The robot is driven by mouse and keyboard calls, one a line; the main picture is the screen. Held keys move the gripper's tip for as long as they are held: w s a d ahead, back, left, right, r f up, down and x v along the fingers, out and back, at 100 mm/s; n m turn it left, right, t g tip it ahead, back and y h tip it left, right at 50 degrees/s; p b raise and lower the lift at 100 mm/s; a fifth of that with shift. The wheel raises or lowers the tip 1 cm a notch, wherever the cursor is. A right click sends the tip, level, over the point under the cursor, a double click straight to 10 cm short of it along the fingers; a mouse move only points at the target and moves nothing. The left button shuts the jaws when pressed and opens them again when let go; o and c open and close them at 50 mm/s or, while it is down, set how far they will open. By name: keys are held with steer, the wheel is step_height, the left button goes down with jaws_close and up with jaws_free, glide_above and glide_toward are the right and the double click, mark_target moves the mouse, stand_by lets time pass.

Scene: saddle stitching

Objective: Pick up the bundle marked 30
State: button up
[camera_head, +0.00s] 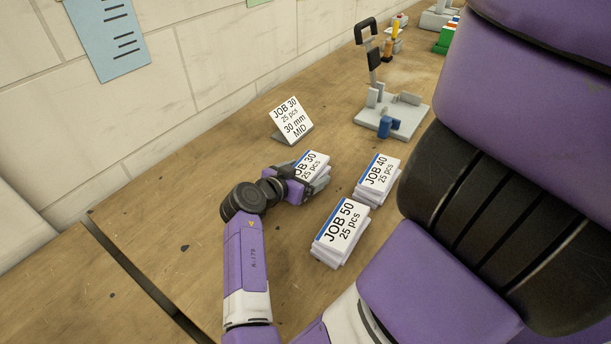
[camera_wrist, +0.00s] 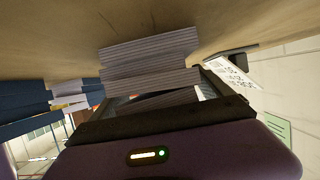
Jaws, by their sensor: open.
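The bundle marked JOB 30 (camera_head: 313,164) lies on the wooden table, a stack of white sheets with a blue band on its top label. My gripper (camera_head: 312,186) is open at the near side of this bundle and hides part of it. In the wrist view, the stack's layered edges (camera_wrist: 150,65) are right in front of my gripper (camera_wrist: 155,100), which seems to reach around the lower part; contact cannot be told. A card stand reading JOB 30, 25 pcs, 30 mm MID (camera_head: 294,120) stands just behind the bundle.
The JOB 40 bundle (camera_head: 377,173) and the JOB 50 bundle (camera_head: 342,225) lie to the right of my gripper. A grey stapling device (camera_head: 391,112) with a black handle stands behind them. The table (camera_head: 190,185) is clear to the left, up to the wall.

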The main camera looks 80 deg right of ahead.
steer(key=shift+c, duration=0.4)
jaws_close()
steer(key=shift+r, duration=0.15)
